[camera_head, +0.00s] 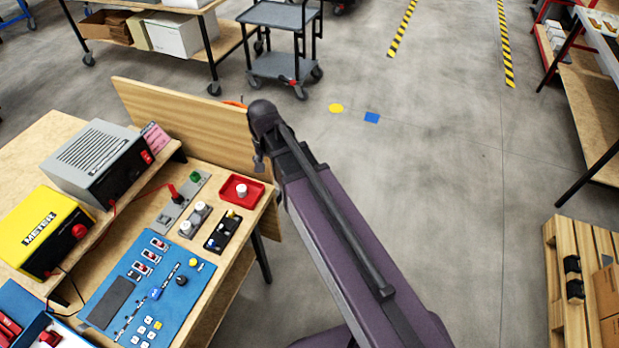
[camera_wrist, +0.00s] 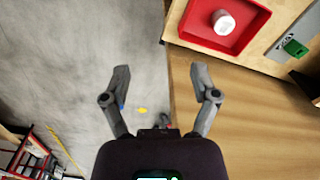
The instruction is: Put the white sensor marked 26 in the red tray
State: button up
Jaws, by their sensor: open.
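The red tray (camera_head: 235,194) lies near the right edge of the wooden workbench, and it also shows at the top of the wrist view (camera_wrist: 249,42). A white cylindrical sensor (camera_head: 242,190) sits in the tray; it shows in the wrist view (camera_wrist: 224,22) with small marks on its top that I cannot read. My gripper (camera_wrist: 161,82) is open and empty, with its fingers spread apart. In the wrist view it is below and left of the tray, over the bench's wooden panel and the floor. In the head view the gripper is not clearly visible.
A tall wooden panel (camera_head: 190,122) stands along the bench's back edge, near my arm.

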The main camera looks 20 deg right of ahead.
jog(key=s+d+n, duration=0.3)
jog(key=s+d, duration=0.5)
jog(key=d, duration=0.2)
jog(key=shift+s+d, duration=0.25)
jog(key=shift+s, duration=0.05)
